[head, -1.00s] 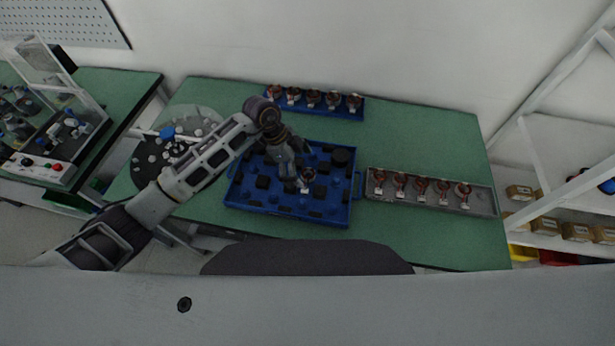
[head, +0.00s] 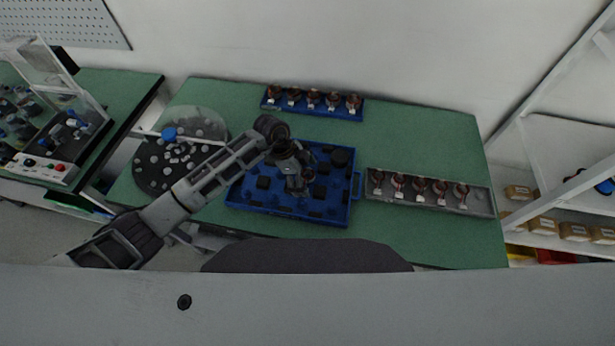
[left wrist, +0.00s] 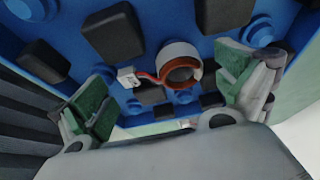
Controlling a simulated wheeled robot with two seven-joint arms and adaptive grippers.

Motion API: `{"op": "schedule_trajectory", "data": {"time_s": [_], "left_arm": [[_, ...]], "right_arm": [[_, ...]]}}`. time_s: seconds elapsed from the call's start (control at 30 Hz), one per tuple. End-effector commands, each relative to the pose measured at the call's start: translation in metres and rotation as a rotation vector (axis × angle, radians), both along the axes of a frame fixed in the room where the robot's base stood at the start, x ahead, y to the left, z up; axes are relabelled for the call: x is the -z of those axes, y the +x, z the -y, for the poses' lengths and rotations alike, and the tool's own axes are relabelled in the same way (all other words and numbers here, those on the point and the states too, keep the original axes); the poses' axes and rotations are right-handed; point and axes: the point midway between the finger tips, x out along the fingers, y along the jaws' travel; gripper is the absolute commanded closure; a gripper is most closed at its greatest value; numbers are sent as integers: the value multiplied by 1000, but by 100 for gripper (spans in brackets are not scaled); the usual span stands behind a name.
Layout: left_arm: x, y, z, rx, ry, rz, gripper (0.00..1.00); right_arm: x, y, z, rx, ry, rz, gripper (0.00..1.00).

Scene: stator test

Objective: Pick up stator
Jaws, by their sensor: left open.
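A stator (left wrist: 180,68), a copper-coloured ring with a pale rim, a red wire and a white connector (left wrist: 127,77), lies in the blue tray (head: 245,200). In the left wrist view it sits between the green finger pads of my left gripper (left wrist: 165,95), which is open with a gap on both sides. In the head view my left gripper (head: 298,184) is low over the middle of the tray and hides most of this stator. My right gripper is not in view.
A blue rack (head: 327,113) with several stators stands at the back. A grey tray (head: 480,203) with several stators lies to the right. A round dark plate with small parts (head: 150,170) is at the left. Black blocks (left wrist: 114,38) stand in the blue tray.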

Motion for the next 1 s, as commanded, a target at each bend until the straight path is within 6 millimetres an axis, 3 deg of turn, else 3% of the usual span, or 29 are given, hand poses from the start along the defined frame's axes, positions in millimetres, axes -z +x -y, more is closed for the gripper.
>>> {"op": "schedule_trajectory", "data": {"time_s": [0.6, 0.93, 1.0], "left_arm": [[8, -1, 3, 1, 1, 0, 1], [8, -1, 3, 0, 1, 0, 44], [8, 0, 3, 1, 0, 0, 46]], "right_arm": [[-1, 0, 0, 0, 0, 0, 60], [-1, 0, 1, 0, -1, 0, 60], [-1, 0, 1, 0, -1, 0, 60]]}}
